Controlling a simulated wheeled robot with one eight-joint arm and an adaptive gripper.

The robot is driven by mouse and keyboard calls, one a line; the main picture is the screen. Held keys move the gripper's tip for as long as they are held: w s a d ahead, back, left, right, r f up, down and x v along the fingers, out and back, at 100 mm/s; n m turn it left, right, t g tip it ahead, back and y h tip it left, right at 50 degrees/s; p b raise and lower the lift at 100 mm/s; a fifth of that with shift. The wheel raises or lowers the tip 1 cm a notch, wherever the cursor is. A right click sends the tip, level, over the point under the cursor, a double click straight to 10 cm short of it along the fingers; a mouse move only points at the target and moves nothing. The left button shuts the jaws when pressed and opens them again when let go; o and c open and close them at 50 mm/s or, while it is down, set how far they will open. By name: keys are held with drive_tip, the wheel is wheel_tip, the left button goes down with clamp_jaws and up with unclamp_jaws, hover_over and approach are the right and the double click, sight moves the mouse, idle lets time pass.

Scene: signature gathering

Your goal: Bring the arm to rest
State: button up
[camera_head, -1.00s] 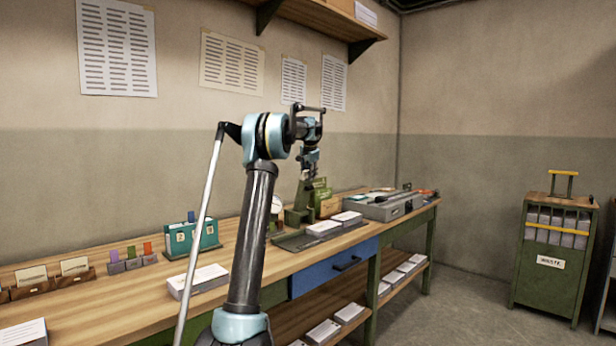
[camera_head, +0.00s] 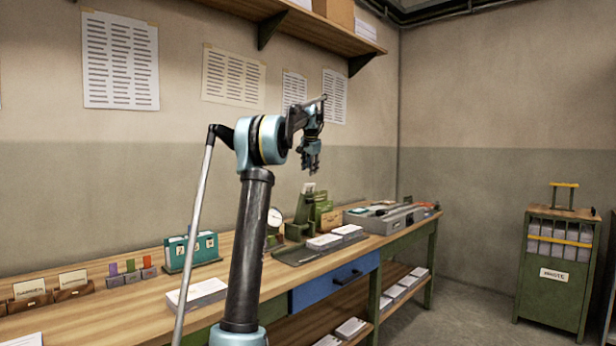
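My arm stands in front of the workbench (camera_head: 90,300), its dark lower link upright and its light blue elbow bent at the top. The forearm reaches away to the right, and my gripper (camera_head: 311,168) hangs in the air, pointing down, above the green stand on the bench. The gripper is small and far off in this view. I see nothing clearly held in it, but whether its fingers are open or shut is hard to make out.
Below the gripper are a green stand (camera_head: 304,213), a dial gauge (camera_head: 274,217) and paper stacks (camera_head: 323,242). A teal card holder (camera_head: 190,251) stands to the left, and a grey tray (camera_head: 385,219) lies at the bench's far end. A shelf (camera_head: 240,10) hangs above. A waste bin (camera_head: 551,290) stands right; floor between is clear.

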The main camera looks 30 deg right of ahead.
drive_tip(key=shift+a+r, duration=0.1)
idle(0.5)
drive_tip(key=s+a+f+n+y, duration=0.1)
drive_tip(key=s+a+f+n, duration=0.1)
drive_tip(key=a, duration=0.8)
drive_tip(key=s+a+f+n, duration=0.2)
drive_tip(key=s+a, duration=0.1)
drive_tip(key=a, duration=0.7)
drive_tip(key=s+a+f+n+y, duration=0.1)
drive_tip(key=s+a+f+n, duration=0.1)
drive_tip(key=a, duration=0.7)
drive_tip(key=s+a+f+n+g, duration=0.1)
drive_tip(key=s+a+f+n, duration=0.1)
drive_tip(key=s+a+f, duration=0.5)
drive_tip(key=s+a+f+n+g, duration=0.1)
drive_tip(key=s+a+f+n, duration=0.15)
drive_tip(key=s+a, duration=0.55)
drive_tip(key=s+a+f+n, duration=0.2)
drive_tip(key=s+a+f, duration=0.2)
drive_tip(key=s+f, duration=0.3)
drive_tip(key=s+a+f+n+g+y, duration=0.1)
drive_tip(key=s+a+f, duration=0.4)
drive_tip(key=f, duration=0.5)
drive_tip(key=s+a+f+n, duration=0.3)
drive_tip(key=s+a+f, duration=0.2)
drive_tip(key=s+f, duration=0.4)
drive_tip(key=shift+s+f, duration=0.2)
drive_tip(key=shift+s, duration=0.25)
